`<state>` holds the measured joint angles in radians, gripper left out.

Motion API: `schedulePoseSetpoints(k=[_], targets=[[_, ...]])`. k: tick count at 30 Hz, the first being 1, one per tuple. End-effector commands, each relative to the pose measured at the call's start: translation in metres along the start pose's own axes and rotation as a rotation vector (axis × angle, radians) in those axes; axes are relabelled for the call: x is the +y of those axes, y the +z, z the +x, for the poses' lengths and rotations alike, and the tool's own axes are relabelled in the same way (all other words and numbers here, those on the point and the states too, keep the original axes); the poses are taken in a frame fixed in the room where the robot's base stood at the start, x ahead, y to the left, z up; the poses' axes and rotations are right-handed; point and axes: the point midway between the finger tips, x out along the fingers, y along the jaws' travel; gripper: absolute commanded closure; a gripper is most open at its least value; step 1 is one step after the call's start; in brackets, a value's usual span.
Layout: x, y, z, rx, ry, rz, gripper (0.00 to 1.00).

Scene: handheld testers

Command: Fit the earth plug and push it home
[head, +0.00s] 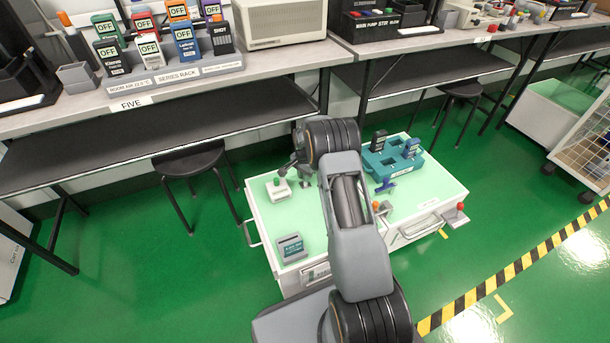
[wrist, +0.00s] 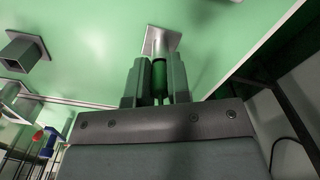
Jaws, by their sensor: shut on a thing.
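In the wrist view my gripper (wrist: 158,85) is shut on a green cylindrical plug (wrist: 159,82), held between its two grey fingers. A pale metal square plate (wrist: 168,40) lies on the light green top just beyond the plug. The plug's far end is close to this plate, but I cannot tell whether it touches or enters anything there. In the head view my arm covers the middle of the cart, and the plug cannot be made out.
The cart (head: 328,232) has a light green top. A grey square hollow fitting (wrist: 22,50) shows in the wrist view. A bench (head: 190,118) stands behind.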

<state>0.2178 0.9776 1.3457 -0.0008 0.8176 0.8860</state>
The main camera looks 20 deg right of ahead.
Motion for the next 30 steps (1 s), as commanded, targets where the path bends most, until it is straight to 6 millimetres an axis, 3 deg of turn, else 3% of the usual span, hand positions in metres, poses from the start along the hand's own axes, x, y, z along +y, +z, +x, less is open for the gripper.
schedulePoseSetpoints(k=[4,5,14,23,30], targets=[[0.000,0.000,0.000,0.000,0.000,0.000,1.00],[0.000,0.000,0.000,0.000,0.000,0.000,0.81],[0.000,0.000,0.000,0.000,0.000,0.000,0.53],[0.000,0.000,-0.005,0.000,0.000,0.000,0.53],[-0.001,-0.001,-0.046,0.002,-0.002,0.000,0.53]])
